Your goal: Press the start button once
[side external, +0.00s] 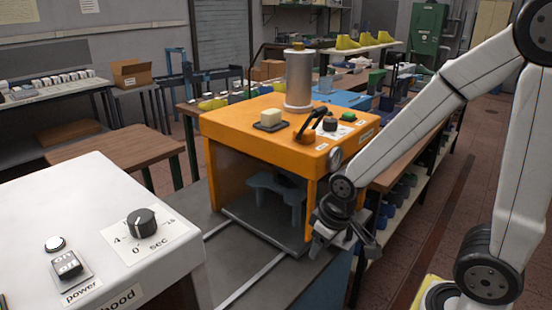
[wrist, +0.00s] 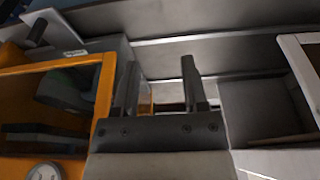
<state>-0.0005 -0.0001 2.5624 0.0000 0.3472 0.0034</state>
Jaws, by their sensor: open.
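No label reading "start" is legible. The orange machine (side external: 232,155) has a cream square block on a dark base (side external: 270,118) on its top, which looks like a push button. A round pale button (side external: 55,243) sits on the white box (side external: 90,215) at the lower left, above a rocker switch (side external: 68,264) labelled power. My gripper (side external: 345,238) is low by the machine's front right corner, apart from both buttons. In the wrist view my gripper (wrist: 160,85) has its fingers spread with nothing between them. Neither button shows in the wrist view.
The orange machine's top also carries a metal cylinder (side external: 299,80), a black lever (side external: 311,125) and a dark knob (side external: 330,124). A gauge (side external: 335,159) is on its side. The white box has a dial (side external: 141,222). A grey bench strip (side external: 245,270) lies between them.

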